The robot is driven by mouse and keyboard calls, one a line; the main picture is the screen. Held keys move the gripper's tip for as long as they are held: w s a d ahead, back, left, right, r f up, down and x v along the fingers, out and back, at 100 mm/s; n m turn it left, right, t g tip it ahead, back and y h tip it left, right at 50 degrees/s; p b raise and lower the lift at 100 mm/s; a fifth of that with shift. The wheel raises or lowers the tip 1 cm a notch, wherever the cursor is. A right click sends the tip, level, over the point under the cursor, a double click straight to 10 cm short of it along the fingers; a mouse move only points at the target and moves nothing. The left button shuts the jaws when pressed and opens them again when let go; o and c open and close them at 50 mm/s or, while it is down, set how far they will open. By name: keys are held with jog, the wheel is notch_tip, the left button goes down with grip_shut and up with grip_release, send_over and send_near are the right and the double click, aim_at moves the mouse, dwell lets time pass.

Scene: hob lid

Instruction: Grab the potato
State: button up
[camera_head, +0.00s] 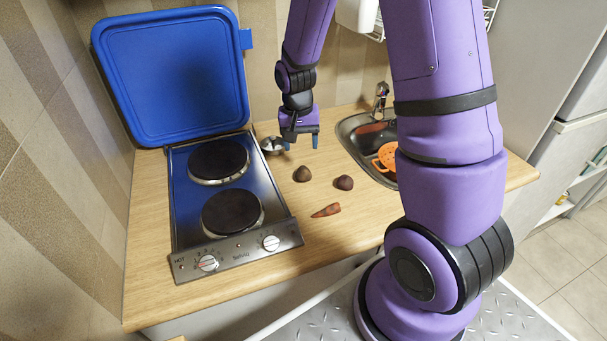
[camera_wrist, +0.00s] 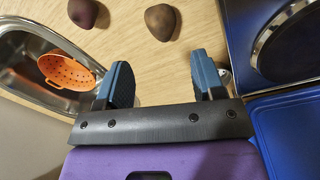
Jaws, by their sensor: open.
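A brown, rounded lump that looks like the potato (camera_head: 302,174) lies on the wooden counter, right of the hob; it also shows at the top of the wrist view (camera_wrist: 160,21). A darker, purplish round vegetable (camera_head: 344,182) lies nearer the sink and shows at the wrist view's upper left (camera_wrist: 83,12). My gripper (camera_head: 301,141) is open and empty behind the potato, towards the wall. In the wrist view, its two blue fingers (camera_wrist: 161,72) are spread apart, with the potato beyond them and apart from them.
A carrot (camera_head: 326,210) lies in front of the two lumps. The hob (camera_head: 240,245) has its blue lid (camera_head: 172,75) raised. A small shiny metal item (camera_head: 272,145) is beside my gripper. The sink (camera_head: 350,127) holds an orange strainer (camera_wrist: 68,72). Bare counter surrounds the vegetables.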

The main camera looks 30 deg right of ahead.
aim_at(303, 170)
jog(key=shift+d+f, duration=0.2)
jog(key=shift+f, duration=2.7)
jog(key=shift+d+f, duration=0.15)
jog(key=shift+f, duration=2.75)
jog(key=c, duration=0.7)
